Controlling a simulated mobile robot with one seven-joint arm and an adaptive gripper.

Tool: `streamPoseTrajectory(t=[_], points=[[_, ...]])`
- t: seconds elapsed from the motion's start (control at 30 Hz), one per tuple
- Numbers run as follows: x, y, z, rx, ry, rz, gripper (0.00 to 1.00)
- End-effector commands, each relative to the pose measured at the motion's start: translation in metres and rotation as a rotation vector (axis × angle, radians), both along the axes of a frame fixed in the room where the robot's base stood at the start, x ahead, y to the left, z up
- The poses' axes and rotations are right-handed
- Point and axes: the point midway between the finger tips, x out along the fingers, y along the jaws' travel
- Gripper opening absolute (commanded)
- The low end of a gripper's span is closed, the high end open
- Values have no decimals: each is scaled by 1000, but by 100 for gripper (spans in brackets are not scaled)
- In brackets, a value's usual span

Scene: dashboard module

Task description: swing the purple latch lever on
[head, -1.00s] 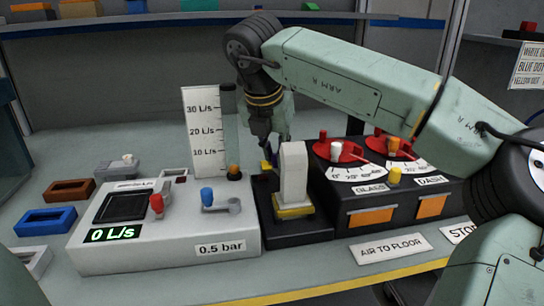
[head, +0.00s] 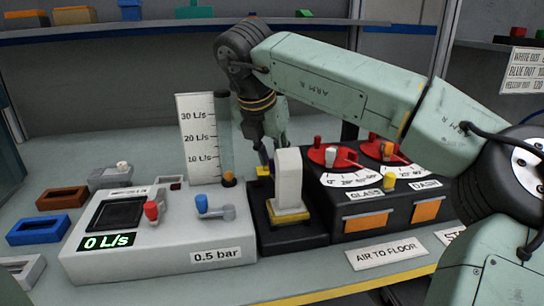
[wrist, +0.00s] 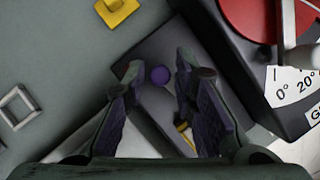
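The purple latch lever shows in the wrist view as a round purple end (wrist: 160,76), seen from above over a dark base plate (wrist: 150,48). My gripper (wrist: 158,92) is open, with one finger on each side of the purple end and visible gaps between. In the head view my gripper (head: 265,150) points down behind a white upright block (head: 288,178), which stands on a black base (head: 290,236). The block and my fingers hide most of the lever there. I cannot tell how far above the plate the fingertips are.
A black box with red dials (head: 332,156) stands close on the right. A white panel (head: 160,240) with red and blue levers and a measuring tube (head: 223,135) stand left. A small yellow piece (wrist: 117,10) lies beyond the plate.

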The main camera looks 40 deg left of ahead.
Motion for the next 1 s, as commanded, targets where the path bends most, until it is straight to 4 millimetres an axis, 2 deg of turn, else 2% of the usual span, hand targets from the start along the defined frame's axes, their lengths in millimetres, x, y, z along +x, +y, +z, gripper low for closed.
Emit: streamPoseTrajectory(t=[0.13, 0.47, 0.8, 1.0], points=[[0, 0, -1, -2, 2, 1, 36], [-2, 0, 2, -1, 2, 2, 36], [-22, -3, 50, 1, 2, 3, 36], [-28, -5, 67, -1, 3, 2, 36]])
